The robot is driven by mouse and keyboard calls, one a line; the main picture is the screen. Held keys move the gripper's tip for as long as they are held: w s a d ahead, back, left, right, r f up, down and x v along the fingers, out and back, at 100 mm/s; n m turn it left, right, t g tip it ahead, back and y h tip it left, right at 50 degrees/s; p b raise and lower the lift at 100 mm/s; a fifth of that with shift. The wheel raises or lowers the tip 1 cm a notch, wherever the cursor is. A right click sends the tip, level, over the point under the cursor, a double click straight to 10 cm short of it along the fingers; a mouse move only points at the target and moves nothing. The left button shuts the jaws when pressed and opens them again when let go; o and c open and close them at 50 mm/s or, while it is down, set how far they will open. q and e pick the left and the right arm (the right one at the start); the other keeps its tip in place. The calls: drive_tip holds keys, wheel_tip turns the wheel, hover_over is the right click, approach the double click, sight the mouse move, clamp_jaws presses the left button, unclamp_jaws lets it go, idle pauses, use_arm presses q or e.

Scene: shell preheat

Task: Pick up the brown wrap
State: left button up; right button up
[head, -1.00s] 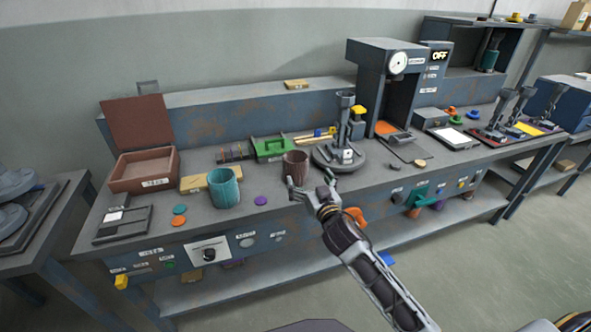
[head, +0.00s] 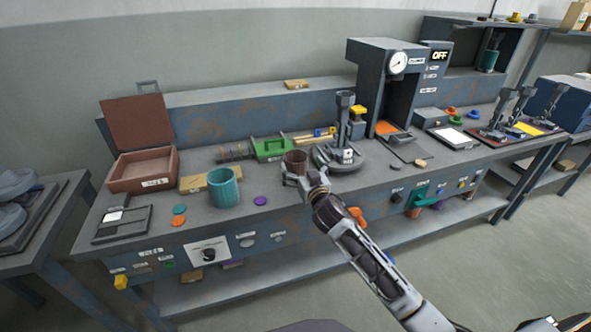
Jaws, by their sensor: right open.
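The brown wrap (head: 294,158) is a short, dark brown cup-shaped sleeve. It stands upright on the workbench (head: 340,195), in the middle of the head view. My right gripper (head: 303,177) is open at the front of the wrap, with its fingers low and close to it. The gripper hides the lower part of the wrap. I cannot tell whether the fingers touch it. My left gripper is not in view.
A teal cup (head: 223,187) stands left of the wrap, with a purple disc (head: 260,201) between them. A grey round-based fixture (head: 340,158) stands close on the right. A green tool holder (head: 271,148) is behind. The bench front is mostly clear.

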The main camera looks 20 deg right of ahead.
sight(292, 152)
drive_tip(key=shift+w, duration=0.15)
idle(0.3)
drive_tip(key=shift+w+a+r, duration=0.1)
drive_tip(key=shift+w+a, duration=0.05)
drive_tip(key=shift+w, duration=1.1)
drive_tip(key=shift+w+a+r, duration=0.1)
drive_tip(key=shift+w, duration=1.15)
drive_tip(key=shift+c, duration=0.3)
drive_tip(key=c, duration=1)
